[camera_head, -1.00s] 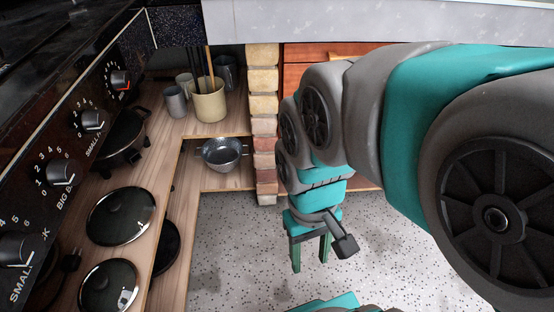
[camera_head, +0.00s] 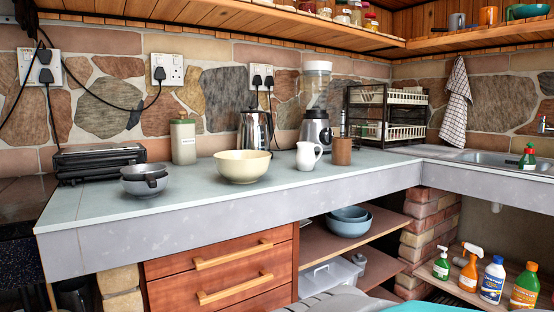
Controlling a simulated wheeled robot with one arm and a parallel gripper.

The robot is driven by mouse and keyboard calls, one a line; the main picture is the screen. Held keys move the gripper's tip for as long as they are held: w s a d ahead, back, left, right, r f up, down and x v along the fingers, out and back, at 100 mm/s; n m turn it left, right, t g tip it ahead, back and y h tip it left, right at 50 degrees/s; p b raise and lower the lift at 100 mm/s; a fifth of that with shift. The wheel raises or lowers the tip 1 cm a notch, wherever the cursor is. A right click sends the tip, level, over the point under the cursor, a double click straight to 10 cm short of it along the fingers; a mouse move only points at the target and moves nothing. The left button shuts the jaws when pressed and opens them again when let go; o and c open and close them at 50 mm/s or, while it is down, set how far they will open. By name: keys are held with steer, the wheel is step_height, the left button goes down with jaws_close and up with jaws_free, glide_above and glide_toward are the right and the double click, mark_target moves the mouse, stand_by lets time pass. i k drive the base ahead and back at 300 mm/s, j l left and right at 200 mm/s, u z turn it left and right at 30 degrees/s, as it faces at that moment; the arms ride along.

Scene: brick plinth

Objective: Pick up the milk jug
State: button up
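A small white milk jug (camera_head: 309,156) stands upright on the pale countertop (camera_head: 120,207), near the middle of the view. It is between a cream bowl (camera_head: 243,166) on its left and a brown cylindrical cup (camera_head: 342,151) on its right. Its handle seems to face right, close to the cup. My gripper is out of view; only a little of my teal and grey arm shows at the bottom edge, well below the jug.
Behind the jug stand a steel kettle (camera_head: 256,131) and a blender (camera_head: 316,110). A dish rack (camera_head: 388,113) is at right. The counter's front strip is clear. Spray bottles (camera_head: 469,268) stand low at right.

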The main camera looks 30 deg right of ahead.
mark_target(310, 156)
steer(key=z, duration=0.95)
steer(key=i+l, duration=0.1)
steer(key=l, duration=0.2)
steer(key=i+l, duration=0.1)
steer(key=l, duration=0.2)
steer(key=i+l, duration=0.1)
steer(key=l, duration=0.2)
